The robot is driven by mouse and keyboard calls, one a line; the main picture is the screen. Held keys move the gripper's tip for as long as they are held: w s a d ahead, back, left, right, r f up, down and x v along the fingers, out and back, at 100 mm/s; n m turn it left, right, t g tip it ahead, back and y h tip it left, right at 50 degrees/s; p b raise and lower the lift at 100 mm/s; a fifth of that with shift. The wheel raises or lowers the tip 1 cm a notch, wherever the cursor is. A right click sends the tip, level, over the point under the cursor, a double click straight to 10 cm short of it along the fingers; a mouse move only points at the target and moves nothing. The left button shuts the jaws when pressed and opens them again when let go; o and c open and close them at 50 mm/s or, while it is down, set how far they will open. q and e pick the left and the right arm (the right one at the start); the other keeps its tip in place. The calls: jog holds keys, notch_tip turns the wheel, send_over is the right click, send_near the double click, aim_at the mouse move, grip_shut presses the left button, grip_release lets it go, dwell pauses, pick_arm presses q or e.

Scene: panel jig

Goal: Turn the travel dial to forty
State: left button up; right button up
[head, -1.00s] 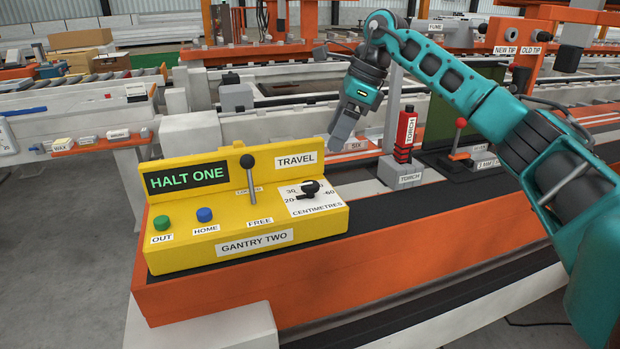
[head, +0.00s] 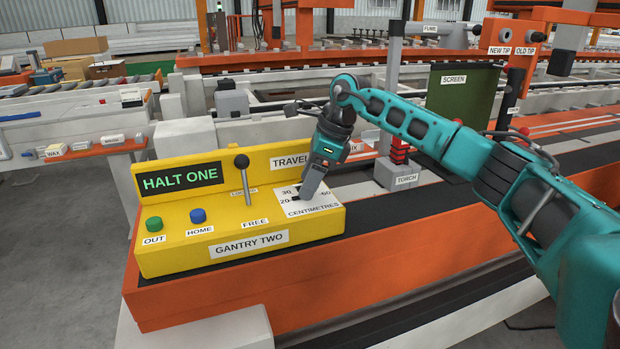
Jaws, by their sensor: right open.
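The travel dial (head: 296,196) is a black knob on a white scale plate (head: 322,207) marked 20, 30, 60 and CENTIMETRES, on the right of the yellow GANTRY TWO panel (head: 170,258). Only a small dark part of the knob shows; my right gripper hides the rest, so its pointing cannot be read. My right gripper (head: 306,197) points down at the dial from above, its fingers open and over or around the knob. I cannot tell whether they touch it. My left gripper is not in view.
A torch holder (head: 397,174) and a green screen (head: 462,97) stand to the right.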

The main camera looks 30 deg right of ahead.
jog(key=c, duration=1)
